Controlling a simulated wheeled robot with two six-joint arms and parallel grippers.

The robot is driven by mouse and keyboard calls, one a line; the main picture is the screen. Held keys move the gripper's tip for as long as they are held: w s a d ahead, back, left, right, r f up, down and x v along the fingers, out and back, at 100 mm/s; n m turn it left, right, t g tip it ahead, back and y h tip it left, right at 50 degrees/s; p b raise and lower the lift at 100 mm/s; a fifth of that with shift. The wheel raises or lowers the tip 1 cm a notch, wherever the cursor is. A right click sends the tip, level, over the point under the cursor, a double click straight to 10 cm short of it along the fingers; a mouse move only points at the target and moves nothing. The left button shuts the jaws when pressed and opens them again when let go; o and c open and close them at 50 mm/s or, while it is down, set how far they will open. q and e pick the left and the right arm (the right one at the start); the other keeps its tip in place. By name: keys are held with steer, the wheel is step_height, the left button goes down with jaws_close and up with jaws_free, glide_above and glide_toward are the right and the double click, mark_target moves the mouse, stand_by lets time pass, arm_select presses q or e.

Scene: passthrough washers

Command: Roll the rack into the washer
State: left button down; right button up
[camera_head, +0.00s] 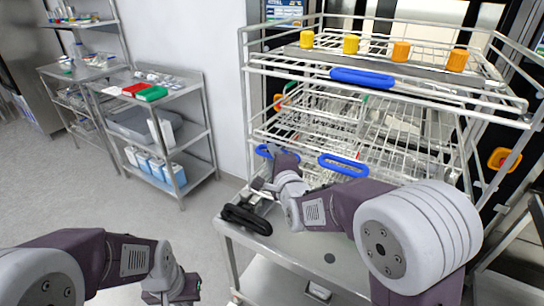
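The rack (385,89) is a white wire frame with several tiers and blue handles. It stands upright at the far end of a steel trolley top (300,248), in front of the washer's dark frame (510,150). How far it is inside the washer I cannot tell. My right gripper (262,186) is low at the rack's front left, just below a blue handle (277,152). Its fingers are small and partly hidden, so contact and opening are unclear. My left gripper (172,297) is at the bottom edge, cut off, away from the rack.
Yellow and orange knobs (351,44) stand on the rack's top tier. A black looped part (246,218) sits at the trolley's left edge. Steel shelves (165,130) with trays and bottles stand at left. Open floor (90,200) lies between them and the trolley.

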steer(key=shift+w, duration=0.15)
jaws_close()
stand_by(1.4)
